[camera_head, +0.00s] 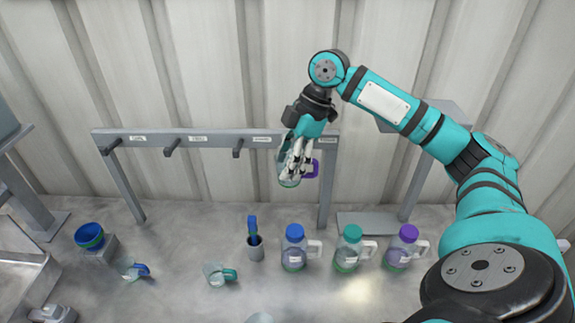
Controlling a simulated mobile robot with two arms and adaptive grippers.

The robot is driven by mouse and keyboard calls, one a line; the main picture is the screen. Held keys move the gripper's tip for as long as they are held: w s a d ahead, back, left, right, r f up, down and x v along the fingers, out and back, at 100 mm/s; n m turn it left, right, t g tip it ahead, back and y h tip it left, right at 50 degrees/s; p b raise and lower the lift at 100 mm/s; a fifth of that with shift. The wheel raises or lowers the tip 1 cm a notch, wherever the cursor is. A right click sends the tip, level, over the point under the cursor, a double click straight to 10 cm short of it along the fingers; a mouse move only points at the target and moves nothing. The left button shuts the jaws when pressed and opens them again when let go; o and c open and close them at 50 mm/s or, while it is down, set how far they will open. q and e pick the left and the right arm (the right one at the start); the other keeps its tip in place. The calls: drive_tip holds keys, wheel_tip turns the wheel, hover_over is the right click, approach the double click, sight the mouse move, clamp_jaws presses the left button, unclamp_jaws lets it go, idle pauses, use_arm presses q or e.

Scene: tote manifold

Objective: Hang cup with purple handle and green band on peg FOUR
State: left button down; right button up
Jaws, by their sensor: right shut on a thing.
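My right gripper (298,158) is shut on a clear cup (287,181) at the right end of the peg rail. The cup's purple handle (315,169) sticks out to the right of the fingers, and a green band shows near its lower end. The fingers cover part of the cup. The grey rail (215,138) bears dark pegs, three of them visible: left (110,147), second (171,149) and third (238,151). The rightmost label (328,140) is beside my gripper; the peg there is hidden behind it. Whether the cup touches that peg cannot be told. My left gripper is not in view.
On the grey table are a clear cup with a blue handle (136,271), one with a teal handle (217,275), blue stacked bowls (90,236) and a brush holder (255,251). Blue-capped (294,250), teal-capped (348,251) and purple-capped jugs (403,247) stand right of these.

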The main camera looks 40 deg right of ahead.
drive_tip(key=w+d+f, duration=0.1)
drive_tip(key=w+d, duration=0.4)
drive_tip(key=w, duration=0.1)
drive_tip(key=shift+w+d, duration=0.4)
idle(0.7)
drive_tip(key=o, duration=1.1)
drive_tip(key=shift+c, duration=0.2)
drive_tip(key=o, duration=0.6)
drive_tip(key=shift+s+r, duration=0.1)
